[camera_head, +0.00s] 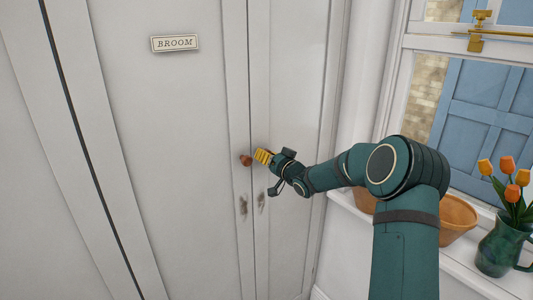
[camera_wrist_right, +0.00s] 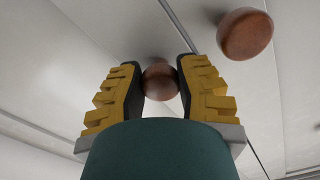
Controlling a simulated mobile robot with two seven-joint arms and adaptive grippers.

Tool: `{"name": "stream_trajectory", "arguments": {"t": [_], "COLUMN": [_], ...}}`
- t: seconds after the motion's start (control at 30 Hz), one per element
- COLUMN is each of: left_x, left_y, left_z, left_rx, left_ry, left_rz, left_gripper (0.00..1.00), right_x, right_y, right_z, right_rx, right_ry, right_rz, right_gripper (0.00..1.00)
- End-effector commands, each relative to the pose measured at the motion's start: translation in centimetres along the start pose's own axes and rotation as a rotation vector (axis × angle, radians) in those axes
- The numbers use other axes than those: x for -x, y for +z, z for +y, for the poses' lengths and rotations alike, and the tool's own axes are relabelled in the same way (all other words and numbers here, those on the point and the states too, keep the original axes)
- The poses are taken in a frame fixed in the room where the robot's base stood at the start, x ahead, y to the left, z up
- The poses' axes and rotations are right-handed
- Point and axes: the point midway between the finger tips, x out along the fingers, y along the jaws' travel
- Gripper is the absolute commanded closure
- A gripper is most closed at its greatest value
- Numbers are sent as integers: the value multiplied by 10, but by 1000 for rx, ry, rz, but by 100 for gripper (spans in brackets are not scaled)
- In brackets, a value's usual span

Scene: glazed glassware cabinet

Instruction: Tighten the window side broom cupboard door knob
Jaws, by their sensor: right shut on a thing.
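The window side broom cupboard door (camera_head: 289,70) is the narrow grey-white panel on the right and looks closed. My right gripper (camera_head: 262,155) is at this door's edge in the head view. In the wrist view its yellow, dark-padded fingers are shut on a round brown door knob (camera_wrist_right: 160,82), one finger on each side. In the head view the gripper hides this knob. The other knob (camera_head: 245,160), also round and brown, is on the left door, just beside the fingers and clear of them in the wrist view (camera_wrist_right: 245,36). My left gripper is out of view.
The left door (camera_head: 170,110) bears a BROOM label (camera_head: 175,43). Worn keyhole marks (camera_head: 243,205) sit below the knobs. At right are a window (camera_head: 480,100), a sill with a terracotta bowl (camera_head: 457,218), and a green jug (camera_head: 502,246) of orange tulips.

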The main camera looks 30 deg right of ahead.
Motion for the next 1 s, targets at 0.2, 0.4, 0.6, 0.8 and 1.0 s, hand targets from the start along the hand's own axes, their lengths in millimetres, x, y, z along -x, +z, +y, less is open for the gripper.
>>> {"name": "stream_trajectory", "arguments": {"t": [0.2,0.4,0.6,0.8,1.0], "left_x": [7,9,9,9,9], "left_y": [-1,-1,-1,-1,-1], "left_z": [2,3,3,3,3], "left_rx": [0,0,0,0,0], "left_ry": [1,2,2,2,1], "left_rz": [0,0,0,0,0], "left_gripper": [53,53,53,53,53], "right_x": [0,0,0,0,0], "right_y": [0,0,1,1,1], "right_z": [0,-1,-1,-1,-1], "right_rx": [-101,-146,-158,-157,-156], "right_ry": [1,0,-1,0,0], "right_rz": [-1,-1,-1,-1,-1], "right_gripper": [100,100,100,100,49]}}
